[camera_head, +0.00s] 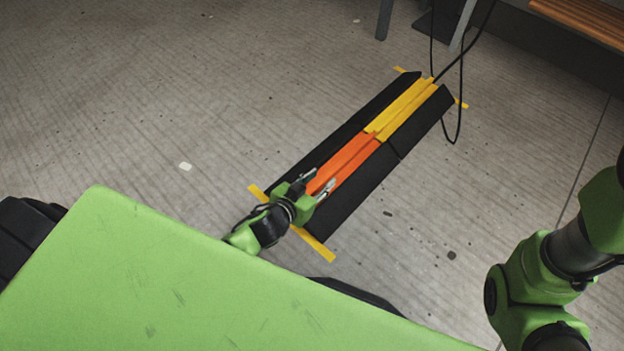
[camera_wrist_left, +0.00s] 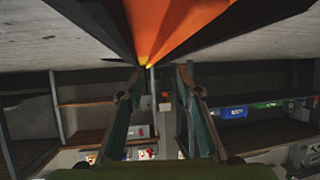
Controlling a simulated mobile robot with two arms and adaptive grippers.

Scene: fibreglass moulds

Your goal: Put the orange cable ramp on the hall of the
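The orange cable ramp (camera_head: 345,162) lies flat on the floor, with an orange middle and black sloping sides. Its far end meets a like ramp with a yellow middle (camera_head: 402,108), in line with it. My left gripper (camera_head: 319,180) is low over the near end of the orange ramp. Its two fingers stand apart, with nothing seen between them. In the left wrist view the orange ramp (camera_wrist_left: 168,22) fills the top, beyond the open fingers (camera_wrist_left: 158,78). I cannot tell whether the fingers touch it. My right arm shows at the right edge, but its gripper is out of view.
Yellow tape (camera_head: 318,243) marks the floor at the near end, and more tape (camera_head: 461,103) the far end. A black cable (camera_head: 460,95) hangs down to the yellow ramp. An orange-brown slatted surface (camera_head: 585,20) is at top right. The floor left of the ramps is mostly clear.

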